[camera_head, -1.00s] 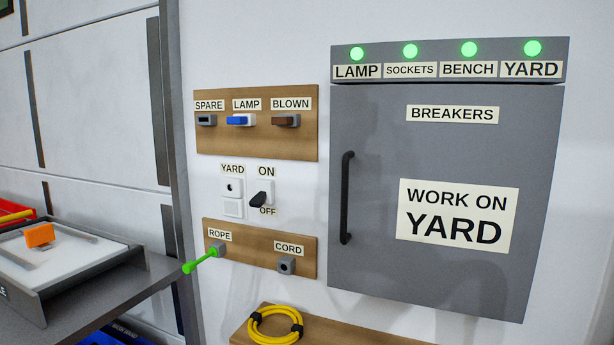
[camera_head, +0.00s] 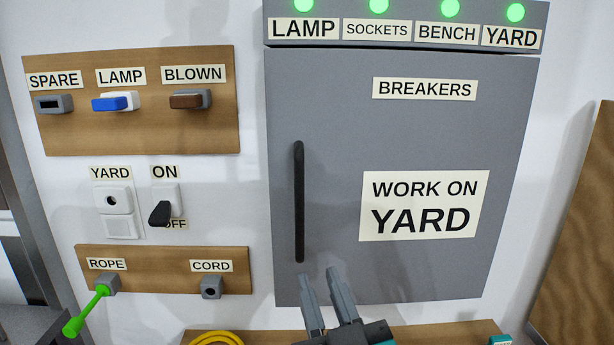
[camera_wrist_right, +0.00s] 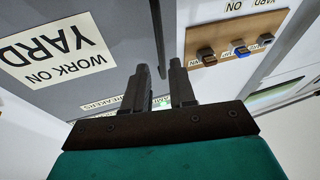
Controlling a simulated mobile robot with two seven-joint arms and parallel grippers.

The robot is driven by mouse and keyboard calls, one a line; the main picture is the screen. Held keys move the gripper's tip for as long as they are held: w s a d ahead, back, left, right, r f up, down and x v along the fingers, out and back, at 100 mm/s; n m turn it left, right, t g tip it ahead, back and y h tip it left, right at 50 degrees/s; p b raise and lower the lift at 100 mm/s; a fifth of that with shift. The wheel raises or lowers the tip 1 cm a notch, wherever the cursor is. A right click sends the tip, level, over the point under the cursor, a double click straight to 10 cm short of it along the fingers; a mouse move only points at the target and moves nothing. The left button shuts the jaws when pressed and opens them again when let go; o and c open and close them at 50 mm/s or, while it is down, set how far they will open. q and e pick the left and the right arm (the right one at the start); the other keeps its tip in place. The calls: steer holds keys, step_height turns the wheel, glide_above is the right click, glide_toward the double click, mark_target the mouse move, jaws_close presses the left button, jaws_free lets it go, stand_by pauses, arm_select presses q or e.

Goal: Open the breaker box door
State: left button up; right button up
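The grey breaker box door (camera_head: 330,110) is shut, with a BREAKERS label and a WORK ON YARD sign on it. Its black vertical bar handle (camera_head: 299,202) is on the door's left side. My right gripper (camera_head: 330,275) is at the door's lower edge, below and slightly right of the handle; its fingers are apart with nothing between them. In the right wrist view my right gripper (camera_wrist_right: 161,72) also shows open and empty, with the door (camera_wrist_right: 110,30) ahead of it. My left gripper is out of view.
Left of the box are a fuse board (camera_head: 140,135), a switch (camera_head: 162,205) and a rope and cord board (camera_head: 165,258) with a green peg (camera_head: 85,312) sticking out. Four-way status lights glow green above the door. A wooden panel (camera_head: 580,240) stands at right.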

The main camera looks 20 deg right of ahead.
step_height(320, 180, up, 4)
steer(key=f+m+t, duration=0.1)
steer(key=b, duration=0.4)
glide_toward(300, 190)
steer(key=w, duration=0.3)
steer(key=shift+h, duration=0.4)
steer(key=p+x, duration=0.1)
steer(key=x, duration=0.2)
steer(key=r+p+x, duration=0.1)
steer(key=x, duration=0.2)
steer(key=shift+s+r, duration=0.15)
steer(key=shift+p+x, duration=0.4)
steer(key=shift+x, duration=0.4)
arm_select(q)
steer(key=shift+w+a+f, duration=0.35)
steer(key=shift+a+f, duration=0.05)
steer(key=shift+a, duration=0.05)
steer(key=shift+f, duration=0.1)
arm_select(e)
jaws_close()
